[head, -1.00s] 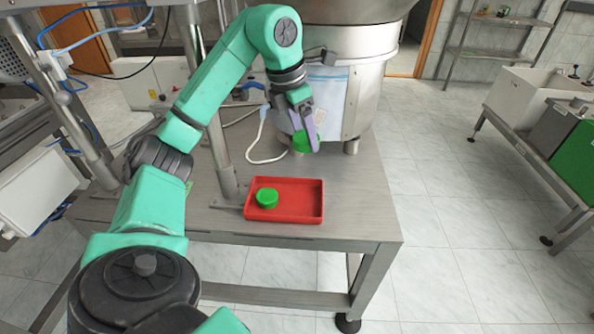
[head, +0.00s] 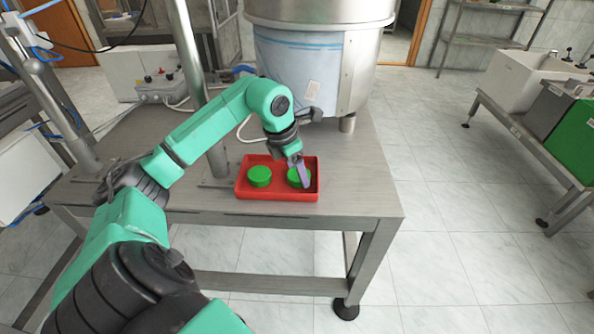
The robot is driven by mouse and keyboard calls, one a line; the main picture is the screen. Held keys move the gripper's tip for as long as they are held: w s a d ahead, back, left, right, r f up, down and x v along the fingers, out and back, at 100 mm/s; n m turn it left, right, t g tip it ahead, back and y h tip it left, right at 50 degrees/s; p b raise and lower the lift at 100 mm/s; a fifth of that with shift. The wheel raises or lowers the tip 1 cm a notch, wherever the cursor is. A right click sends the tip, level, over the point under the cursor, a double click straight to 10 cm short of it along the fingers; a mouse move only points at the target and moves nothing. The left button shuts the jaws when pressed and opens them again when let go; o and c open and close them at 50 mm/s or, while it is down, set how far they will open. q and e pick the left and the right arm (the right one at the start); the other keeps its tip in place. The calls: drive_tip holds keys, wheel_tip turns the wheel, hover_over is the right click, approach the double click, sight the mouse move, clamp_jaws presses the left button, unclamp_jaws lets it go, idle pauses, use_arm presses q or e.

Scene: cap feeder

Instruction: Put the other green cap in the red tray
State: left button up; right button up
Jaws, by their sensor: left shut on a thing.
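The red tray (head: 278,194) lies on the grey metal table, near its front edge. One green cap (head: 259,176) sits in the left part of the tray. My left gripper (head: 301,176) is shut on the other green cap (head: 294,178), over the right part of the tray, within its walls. The fingers hide part of this cap. I cannot tell whether the held cap touches the tray floor. My right gripper is not in view.
A large steel feeder bowl (head: 318,60) stands behind the tray. A metal post (head: 200,100) rises from the table to the left of the tray. The table top (head: 365,180) is clear to the right of the tray.

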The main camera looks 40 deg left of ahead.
use_arm(q)
drive_tip(key=shift+f, duration=0.15)
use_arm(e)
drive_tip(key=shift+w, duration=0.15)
use_arm(q)
drive_tip(key=o, duration=1.3)
drive_tip(key=shift+c, duration=0.2)
drive_tip(key=p+v, duration=0.2)
drive_tip(key=v, duration=1)
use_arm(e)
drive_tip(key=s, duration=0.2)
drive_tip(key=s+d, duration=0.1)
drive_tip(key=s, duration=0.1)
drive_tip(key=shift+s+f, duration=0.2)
